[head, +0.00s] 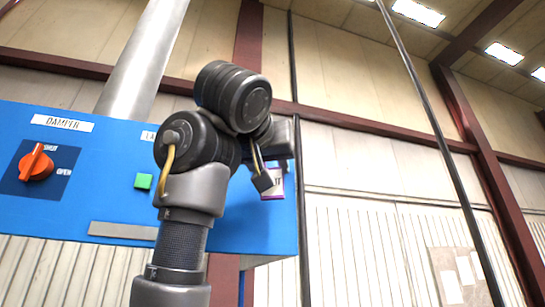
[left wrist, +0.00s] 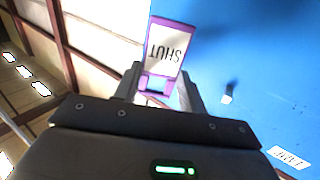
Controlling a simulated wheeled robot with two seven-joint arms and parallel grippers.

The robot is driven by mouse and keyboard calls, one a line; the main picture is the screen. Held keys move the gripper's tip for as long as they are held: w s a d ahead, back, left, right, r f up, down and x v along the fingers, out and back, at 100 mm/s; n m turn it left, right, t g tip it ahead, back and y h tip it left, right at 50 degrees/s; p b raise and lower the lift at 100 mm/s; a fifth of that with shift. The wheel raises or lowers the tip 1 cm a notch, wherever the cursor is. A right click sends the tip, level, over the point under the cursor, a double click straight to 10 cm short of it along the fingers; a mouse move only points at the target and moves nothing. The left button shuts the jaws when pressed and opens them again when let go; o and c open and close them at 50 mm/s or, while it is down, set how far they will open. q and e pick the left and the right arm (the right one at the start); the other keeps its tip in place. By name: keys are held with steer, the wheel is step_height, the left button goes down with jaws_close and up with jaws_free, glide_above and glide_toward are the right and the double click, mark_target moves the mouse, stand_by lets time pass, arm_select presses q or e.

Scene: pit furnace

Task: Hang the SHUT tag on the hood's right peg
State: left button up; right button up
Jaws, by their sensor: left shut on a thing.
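The SHUT tag (left wrist: 170,48) is a white plate with a purple border, and its lettering is upside down in the left wrist view. My left gripper (left wrist: 159,86) is shut on the tag's purple end, with a finger on each side. In the head view a bit of the tag (head: 277,184) shows beside the gripper, in front of the right end of the blue hood (head: 240,232). In the left wrist view a small dark peg-like thing with a pale tip (left wrist: 228,93) stands on the blue face, apart from the tag. I cannot tell which peg it is.
The hood carries a DAMPER label (head: 62,123), an orange knob (head: 37,163), a green square (head: 143,181) and a grey strip (head: 123,231). My left arm hides part of its face. A dark sloping pole or cable (head: 440,135) crosses the right side.

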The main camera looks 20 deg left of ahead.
arm_select(q)
steer(key=w+a, duration=0.2)
steer(key=w, duration=0.1)
steer(key=w+a+f+p, duration=0.1)
steer(key=shift+w, duration=0.3)
stand_by(0.3)
steer(key=shift+f, duration=0.15)
stand_by(0.6)
steer(key=o, duration=0.6)
steer(key=shift+c, duration=0.2)
steer(key=o, duration=0.5)
steer(key=shift+d, duration=0.2)
steer(key=shift+c, duration=0.2)
